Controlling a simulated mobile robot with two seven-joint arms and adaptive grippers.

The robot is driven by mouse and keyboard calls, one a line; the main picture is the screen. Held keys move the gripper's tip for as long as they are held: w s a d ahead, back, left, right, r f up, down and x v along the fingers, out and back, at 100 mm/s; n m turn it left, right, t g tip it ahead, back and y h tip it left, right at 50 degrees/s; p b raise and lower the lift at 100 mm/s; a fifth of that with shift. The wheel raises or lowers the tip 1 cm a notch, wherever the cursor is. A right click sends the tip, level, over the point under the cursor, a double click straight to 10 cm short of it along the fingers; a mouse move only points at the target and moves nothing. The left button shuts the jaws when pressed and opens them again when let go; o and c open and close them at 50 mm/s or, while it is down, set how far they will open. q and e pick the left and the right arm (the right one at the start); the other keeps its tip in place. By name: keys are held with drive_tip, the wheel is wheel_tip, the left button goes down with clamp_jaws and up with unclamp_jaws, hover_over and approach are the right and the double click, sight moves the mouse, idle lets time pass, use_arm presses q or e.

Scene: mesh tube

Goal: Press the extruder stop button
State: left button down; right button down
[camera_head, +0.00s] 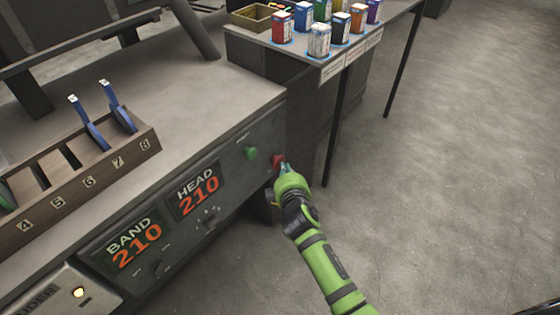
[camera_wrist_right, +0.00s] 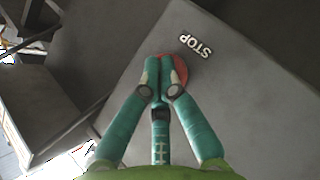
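The red stop button (camera_head: 278,161) is on the right end of the grey control panel's front face in the head view. In the right wrist view the red button (camera_wrist_right: 181,69) shows behind my fingertips, beside the white word STOP (camera_wrist_right: 195,46). My right gripper (camera_head: 284,169) is at the button, and its green fingers (camera_wrist_right: 159,62) are together with nothing between them. The fingertips overlap the button and cover part of it; I cannot tell whether they touch it or whether it is pushed in. My left gripper is not in view.
A green button (camera_head: 250,153) is left of the red one. Displays reading BAND 210 (camera_head: 134,244) and HEAD 210 (camera_head: 197,191) are further left. A wooden rack (camera_head: 130,152) holds blue-handled tools. A table (camera_head: 332,64) with coloured containers stands behind. Open floor lies to the right.

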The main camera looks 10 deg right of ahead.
drive_tip(key=shift+s+d, duration=0.3)
drive_tip(key=shift+s, duration=0.1)
drive_tip(key=s+d+p, duration=0.1)
drive_tip(key=s, duration=0.1)
drive_tip(key=s+d+p, duration=0.1)
drive_tip(key=s+d, duration=0.1)
drive_tip(key=shift+p, duration=0.4)
idle(0.7)
